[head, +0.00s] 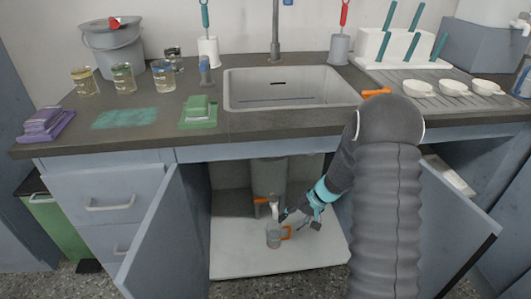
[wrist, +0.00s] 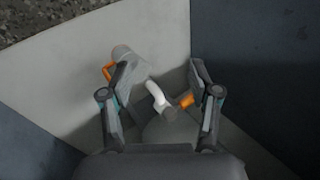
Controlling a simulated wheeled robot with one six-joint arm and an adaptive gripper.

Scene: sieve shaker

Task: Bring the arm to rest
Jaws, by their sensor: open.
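My gripper (head: 303,213) is inside the open cabinet under the sink, at the end of my dark arm. In the wrist view its two fingers stand wide apart, with nothing gripped between them (wrist: 160,68). A grey cup (head: 273,236) with an orange handle stands on the white cabinet floor, just left of my gripper; in the wrist view the cup (wrist: 129,60) is beyond the left finger. A grey tank (head: 268,178) with a white spout (wrist: 158,97) and an orange lever (wrist: 186,101) is close by. Whether a finger touches any of these I cannot tell.
Open cabinet doors stand at left (head: 165,235) and right (head: 455,215) of my arm. The counter (head: 290,122) and sink (head: 290,88) are above my gripper. An orange-handled thing (head: 376,92) lies beside my arm on the counter. The white cabinet floor (head: 240,262) has free room in front.

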